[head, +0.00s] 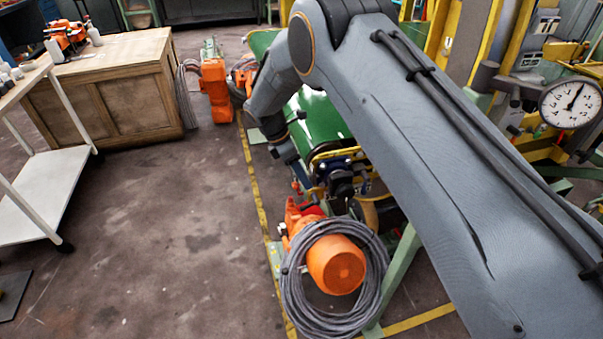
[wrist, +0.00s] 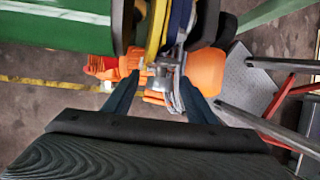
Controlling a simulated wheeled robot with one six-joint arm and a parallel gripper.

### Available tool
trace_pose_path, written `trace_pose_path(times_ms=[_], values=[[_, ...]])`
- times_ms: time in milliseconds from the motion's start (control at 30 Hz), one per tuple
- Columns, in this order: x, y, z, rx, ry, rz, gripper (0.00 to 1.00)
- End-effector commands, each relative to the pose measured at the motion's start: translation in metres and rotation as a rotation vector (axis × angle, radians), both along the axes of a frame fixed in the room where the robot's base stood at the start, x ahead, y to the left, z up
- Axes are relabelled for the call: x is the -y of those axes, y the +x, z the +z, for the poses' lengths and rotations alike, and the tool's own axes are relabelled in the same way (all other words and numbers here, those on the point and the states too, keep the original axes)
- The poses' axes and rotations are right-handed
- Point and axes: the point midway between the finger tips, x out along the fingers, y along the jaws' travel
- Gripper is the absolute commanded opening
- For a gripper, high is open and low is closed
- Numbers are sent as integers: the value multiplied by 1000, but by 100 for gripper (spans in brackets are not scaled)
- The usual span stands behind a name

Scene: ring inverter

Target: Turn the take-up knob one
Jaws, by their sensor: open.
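In the wrist view my gripper (wrist: 158,77) is open, its two dark blue fingers spread apart. A small grey metal fitting with a crossbar (wrist: 160,67), which looks like the take-up knob, shows between the fingertips. I cannot tell whether either finger touches it. It sits by the end of the green conveyor belt (wrist: 60,28), near a yellow frame edge. In the head view my dark gripper (head: 345,185) is at the near end of the green belt (head: 318,112); the knob cannot be made out there.
An orange motor (head: 337,265) with a coiled grey cable (head: 290,290) stands just below the gripper. A dial gauge (head: 572,103) is at the right. A wooden cabinet (head: 105,95) and white cart (head: 45,200) stand left. The floor between is clear.

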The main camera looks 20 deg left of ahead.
Motion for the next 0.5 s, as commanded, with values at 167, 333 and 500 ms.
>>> trace_pose_path(times_ms=[167,333,500], values=[[0,0,0,0,0,0,51],[0,0,0,0,0,0,24],[0,0,0,1,1,-1,10]])
